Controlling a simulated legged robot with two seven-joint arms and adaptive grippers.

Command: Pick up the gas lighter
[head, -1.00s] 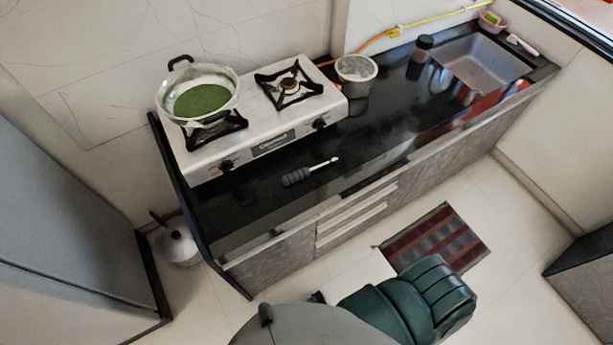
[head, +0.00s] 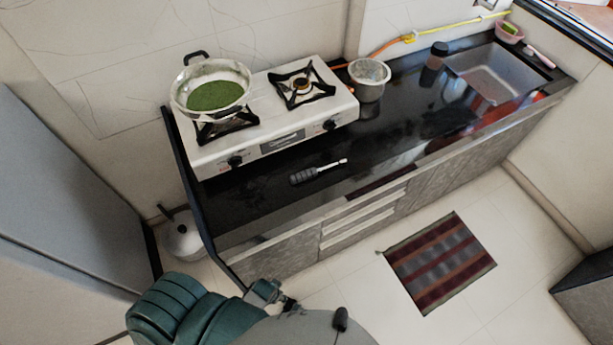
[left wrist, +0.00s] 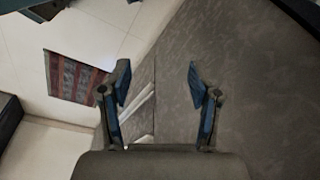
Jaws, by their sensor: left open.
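The gas lighter (head: 318,172) has a dark ribbed handle and a thin metal shaft. It lies on the black countertop, in front of the stove, with its handle to the left and its tip to the right. My left gripper shows in the left wrist view (left wrist: 160,88) with its two fingers apart and nothing between them. It faces the grey cabinet front (left wrist: 230,85). The lighter does not show in that view. In the head view no gripper fingers can be made out clearly. My right gripper is in neither view.
A white stove (head: 250,150) carries a pan (head: 240,75) of green contents. A metal pot (head: 370,85), a dark jar (head: 435,60) and a sink (head: 490,85) are farther right. The counter around the lighter is clear. A striped mat (head: 440,262) lies on the floor.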

